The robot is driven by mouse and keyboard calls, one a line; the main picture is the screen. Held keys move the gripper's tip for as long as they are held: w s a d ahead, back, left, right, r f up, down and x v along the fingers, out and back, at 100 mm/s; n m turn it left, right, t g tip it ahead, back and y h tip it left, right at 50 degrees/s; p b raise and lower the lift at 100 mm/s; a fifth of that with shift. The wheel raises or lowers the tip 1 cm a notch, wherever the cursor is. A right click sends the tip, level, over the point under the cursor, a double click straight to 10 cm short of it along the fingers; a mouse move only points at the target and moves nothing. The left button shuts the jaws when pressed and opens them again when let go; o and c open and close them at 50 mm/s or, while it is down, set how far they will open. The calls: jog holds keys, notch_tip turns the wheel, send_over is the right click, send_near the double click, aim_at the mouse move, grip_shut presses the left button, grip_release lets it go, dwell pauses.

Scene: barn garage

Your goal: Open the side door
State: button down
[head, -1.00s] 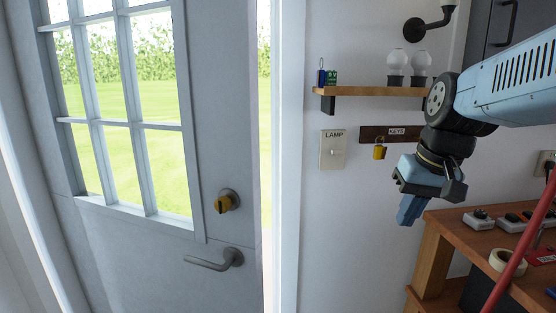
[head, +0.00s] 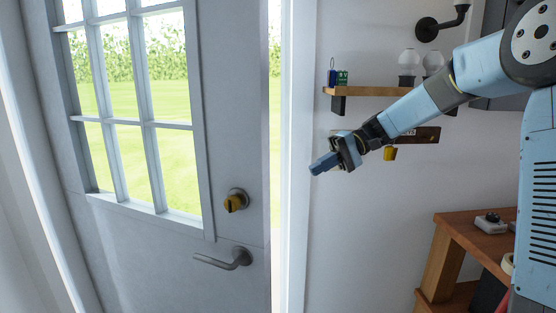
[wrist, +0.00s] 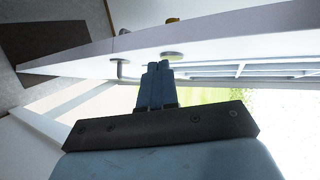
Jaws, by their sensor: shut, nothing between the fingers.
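The side door (head: 236,140) is grey with a paned window and stands ajar. A bright gap with grass shows between its right edge and the white frame (head: 298,150). My gripper (head: 318,166) is shut and empty, in the air to the right of the door, over the frame's right side in the head view. In the wrist view the shut fingers (wrist: 158,68) point towards the edge of the door (wrist: 190,38); contact cannot be told.
A wooden shelf (head: 370,91) with glass lamps is on the wall behind my arm. A key board (head: 415,135) with a yellow padlock hangs below it. A wooden workbench (head: 470,225) stands at the lower right.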

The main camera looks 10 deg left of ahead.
jog(key=w+r+n+g+y, duration=0.2)
jog(key=w+g+y, duration=0.15)
jog(key=w, duration=0.25)
jog(key=s+d+x, duration=0.1)
jog(key=x, duration=1.1)
jog(key=shift+s+a+t, duration=0.35)
jog(key=shift+s+t, duration=0.1)
jog(key=shift+r, duration=0.1)
